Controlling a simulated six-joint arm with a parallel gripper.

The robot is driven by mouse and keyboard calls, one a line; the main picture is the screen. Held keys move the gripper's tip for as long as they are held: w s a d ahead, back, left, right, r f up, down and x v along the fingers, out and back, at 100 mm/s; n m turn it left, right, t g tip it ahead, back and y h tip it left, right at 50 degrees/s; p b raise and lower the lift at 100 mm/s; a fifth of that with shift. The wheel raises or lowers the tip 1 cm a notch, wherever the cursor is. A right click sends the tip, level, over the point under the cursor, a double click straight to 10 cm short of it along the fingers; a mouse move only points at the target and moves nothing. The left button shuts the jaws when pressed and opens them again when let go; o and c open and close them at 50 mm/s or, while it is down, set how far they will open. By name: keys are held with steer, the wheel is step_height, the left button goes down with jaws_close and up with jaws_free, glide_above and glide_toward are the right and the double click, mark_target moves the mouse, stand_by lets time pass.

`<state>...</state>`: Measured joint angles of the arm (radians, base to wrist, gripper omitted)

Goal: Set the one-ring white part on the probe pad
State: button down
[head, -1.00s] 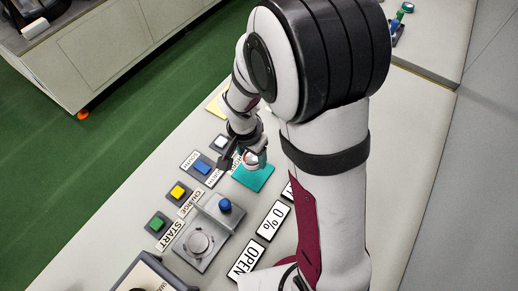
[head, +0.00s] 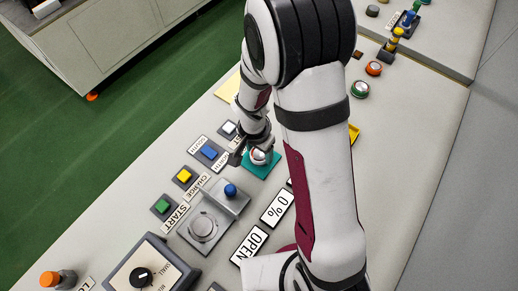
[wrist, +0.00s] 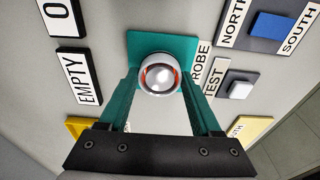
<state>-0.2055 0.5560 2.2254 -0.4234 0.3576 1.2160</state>
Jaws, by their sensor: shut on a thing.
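The white part (wrist: 159,74) is round with a shiny domed centre and one orange-red ring. It is between the fingertips of my gripper (wrist: 160,82), which is shut on it. In the head view the white part (head: 259,155) shows below my gripper (head: 256,148), over the teal pad (head: 262,170). My arm hides some of the area to the right of the pad.
The PROBE label (wrist: 201,62) and a TEST label (wrist: 214,78) lie beside the pad. A white button (wrist: 240,90) and a blue button (wrist: 271,25) are nearby. A raised box with a blue knob (head: 230,190) stands in front.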

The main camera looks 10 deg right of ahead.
steer(key=shift+f, duration=0.3)
jaws_free()
